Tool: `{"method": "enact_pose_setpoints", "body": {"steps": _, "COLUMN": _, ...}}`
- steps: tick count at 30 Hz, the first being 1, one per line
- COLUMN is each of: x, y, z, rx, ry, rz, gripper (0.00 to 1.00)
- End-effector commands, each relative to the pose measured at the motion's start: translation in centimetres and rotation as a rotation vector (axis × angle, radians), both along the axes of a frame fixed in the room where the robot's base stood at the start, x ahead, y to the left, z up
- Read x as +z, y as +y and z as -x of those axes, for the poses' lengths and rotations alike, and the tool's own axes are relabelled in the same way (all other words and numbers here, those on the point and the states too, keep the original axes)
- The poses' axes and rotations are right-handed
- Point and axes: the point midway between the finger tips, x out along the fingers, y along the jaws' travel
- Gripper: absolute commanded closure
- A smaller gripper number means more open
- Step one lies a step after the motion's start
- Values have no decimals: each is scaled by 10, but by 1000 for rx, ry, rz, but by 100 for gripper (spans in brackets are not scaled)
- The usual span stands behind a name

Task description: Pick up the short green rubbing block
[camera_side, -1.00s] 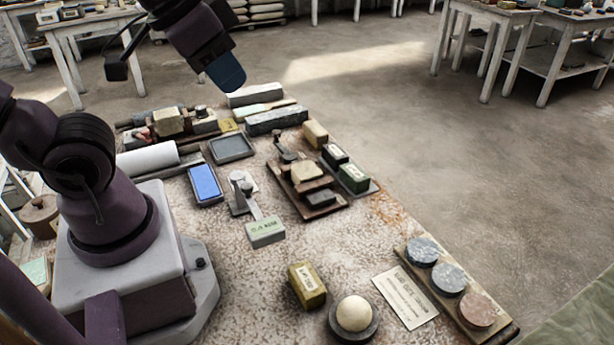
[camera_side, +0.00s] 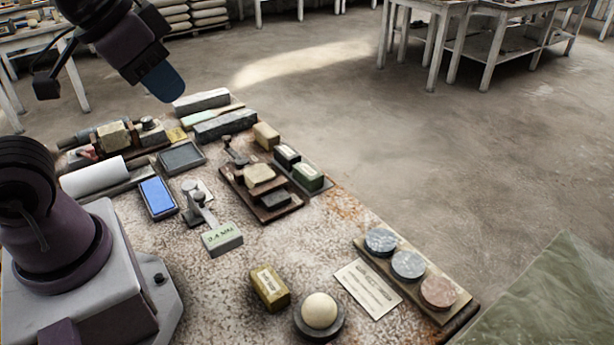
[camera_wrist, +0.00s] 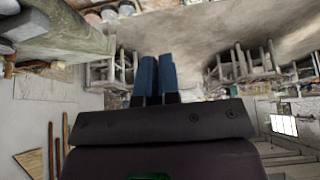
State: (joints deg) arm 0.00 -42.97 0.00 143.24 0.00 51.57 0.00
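In the side view, a short dark green block (camera_side: 308,180) with a pale label on top sits on a thin dark tray at the table's right edge. A darker, nearly black block (camera_side: 287,157) of similar shape stands just behind it. My gripper (camera_side: 163,82) is high above the far end of the table, to the left of the green block and well apart from it. In the wrist view its two blue fingers (camera_wrist: 158,76) lie close together with nothing visible between them. The wrist view points across the room, and I cannot make out the green block there.
Beside the green block is a wooden tray (camera_side: 289,211) with stones. Nearer are a pale green-faced block (camera_side: 222,239), an olive labelled block (camera_side: 270,287), a plaster sphere (camera_side: 320,311) in a dark holder, and a board (camera_side: 464,297) with three discs.

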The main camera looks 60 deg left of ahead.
Motion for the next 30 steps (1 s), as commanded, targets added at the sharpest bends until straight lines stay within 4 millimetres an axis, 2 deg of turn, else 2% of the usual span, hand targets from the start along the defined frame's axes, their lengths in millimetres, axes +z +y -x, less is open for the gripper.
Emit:
{"method": "enact_pose_setpoints", "body": {"steps": 1, "x": 0, "y": 0, "z": 0, "rx": 0, "ry": 0, "rz": 0, "gripper": 84}}
{"method": "enact_pose_setpoints", "body": {"steps": 6, "x": 0, "y": 0, "z": 0, "rx": 0, "ry": 0, "rz": 0, "gripper": 45}}
{"method": "enact_pose_setpoints", "body": {"steps": 8, "x": 0, "y": 0, "z": 0, "rx": 0, "ry": 0, "rz": 0, "gripper": 31}}
{"method": "enact_pose_setpoints", "body": {"steps": 9, "x": 0, "y": 0, "z": 0, "rx": 0, "ry": 0, "rz": 0, "gripper": 28}}
{"method": "enact_pose_setpoints", "body": {"steps": 17, "x": 0, "y": 1, "z": 0, "rx": 6, "ry": 3, "rz": 0, "gripper": 28}}
{"method": "enact_pose_setpoints", "body": {"steps": 22, "x": -20, "y": 6, "z": -8, "rx": 30, "ry": 108, "rz": -1, "gripper": 28}}
{"method": "enact_pose_setpoints", "body": {"steps": 26, "x": -33, "y": 13, "z": -35, "rx": 51, "ry": 217, "rz": -9, "gripper": 28}}
{"method": "enact_pose_setpoints", "body": {"steps": 30, "x": -48, "y": 23, "z": -73, "rx": 4, "ry": 317, "rz": -37, "gripper": 28}}
